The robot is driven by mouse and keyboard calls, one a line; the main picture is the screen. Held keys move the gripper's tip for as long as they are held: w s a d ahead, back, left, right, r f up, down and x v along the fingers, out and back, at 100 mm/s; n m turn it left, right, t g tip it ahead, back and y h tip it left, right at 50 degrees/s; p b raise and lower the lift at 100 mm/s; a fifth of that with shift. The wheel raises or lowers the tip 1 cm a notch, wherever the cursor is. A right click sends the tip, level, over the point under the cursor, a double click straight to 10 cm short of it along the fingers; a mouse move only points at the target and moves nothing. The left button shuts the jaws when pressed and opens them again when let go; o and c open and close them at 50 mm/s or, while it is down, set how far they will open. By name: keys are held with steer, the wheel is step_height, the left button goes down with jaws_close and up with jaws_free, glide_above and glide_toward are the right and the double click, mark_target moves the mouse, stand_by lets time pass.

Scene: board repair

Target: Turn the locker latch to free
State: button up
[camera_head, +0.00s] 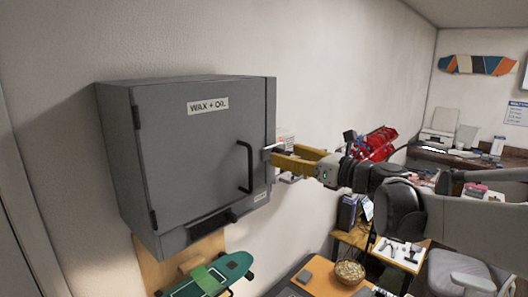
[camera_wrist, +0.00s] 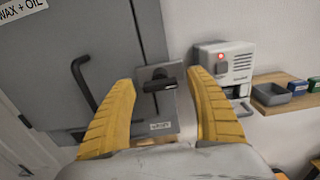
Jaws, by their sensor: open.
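The grey locker (camera_head: 190,150) labelled WAX + OIL hangs on the wall, its door shut. Its latch (camera_wrist: 160,84) is a dark handle lying nearly level on a grey plate beside the door's right edge in the wrist view. In the head view the latch (camera_head: 270,149) is small and partly hidden near my fingertips. My gripper (camera_head: 278,158) has yellow fingers and is at the locker's right edge. In the wrist view my gripper (camera_wrist: 162,82) is open, with one finger on each side of the latch and visible gaps. I cannot tell how far ahead the latch is.
A black door handle (camera_head: 248,167) stands out left of the latch. A white device (camera_wrist: 225,70) with a red light is on the wall to the right, near a wooden shelf (camera_wrist: 285,98). A green skateboard (camera_head: 208,276) is below the locker.

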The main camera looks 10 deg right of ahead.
steer(key=shift+w+a, duration=0.2)
steer(key=shift+w, duration=0.1)
steer(key=c, duration=1.2)
steer(key=shift+n, duration=0.4)
steer(key=n+b, duration=0.1)
steer(key=n, duration=0.2)
steer(key=shift+s+n, duration=0.1)
steer(key=shift+n, duration=0.3)
steer(key=n+b, duration=0.1)
steer(key=n, duration=0.3)
steer(key=n+b, duration=0.1)
steer(key=n, duration=0.4)
steer(key=shift+f, duration=0.1)
steer(key=n+b, duration=0.1)
steer(key=n, duration=0.3)
steer(key=shift+n, duration=0.3)
